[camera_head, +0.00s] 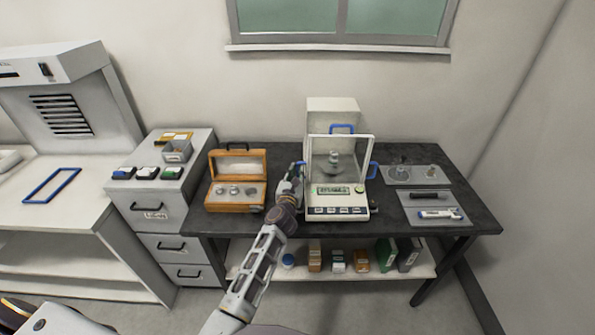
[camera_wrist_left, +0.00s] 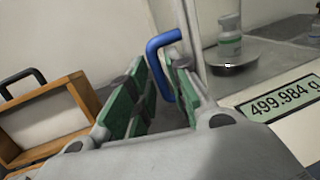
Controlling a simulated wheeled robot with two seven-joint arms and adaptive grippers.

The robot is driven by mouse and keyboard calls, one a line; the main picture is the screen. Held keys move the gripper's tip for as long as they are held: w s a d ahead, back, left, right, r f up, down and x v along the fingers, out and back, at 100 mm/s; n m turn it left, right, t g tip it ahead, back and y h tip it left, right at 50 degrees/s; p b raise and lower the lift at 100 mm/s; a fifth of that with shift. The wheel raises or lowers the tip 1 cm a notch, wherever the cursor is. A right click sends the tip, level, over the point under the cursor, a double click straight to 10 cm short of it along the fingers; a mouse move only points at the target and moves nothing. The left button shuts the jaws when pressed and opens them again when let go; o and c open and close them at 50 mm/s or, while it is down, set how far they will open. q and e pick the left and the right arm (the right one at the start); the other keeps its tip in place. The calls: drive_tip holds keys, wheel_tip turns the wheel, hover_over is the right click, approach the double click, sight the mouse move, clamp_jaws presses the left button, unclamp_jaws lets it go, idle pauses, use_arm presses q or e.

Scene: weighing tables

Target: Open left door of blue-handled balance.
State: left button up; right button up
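The balance (camera_head: 337,210) is a cream unit with a glass draft shield, standing on the dark table. Its blue handles show on the top (camera_head: 342,127) and on the right side (camera_head: 373,170). The left door's blue handle (camera_wrist_left: 154,68) shows in the left wrist view, mostly hidden by my gripper in the head view. My left gripper (camera_head: 296,172) is at the balance's left side. In the wrist view its green-padded fingers (camera_wrist_left: 155,92) are apart, with the handle's upright bar seen between them; contact is unclear. How far the left door is open cannot be told. My right gripper is out of view.
A wooden weight box (camera_head: 236,195) with its lid up stands left of the balance. A small container (camera_head: 335,158) is on the pan. The display (camera_wrist_left: 282,97) reads 499.984 g. Grey trays (camera_head: 417,175) with tools lie at right.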

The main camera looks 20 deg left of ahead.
use_arm(q)
drive_tip(key=shift+w, duration=0.9)
drive_tip(key=shift+a, duration=0.1)
clamp_jaws()
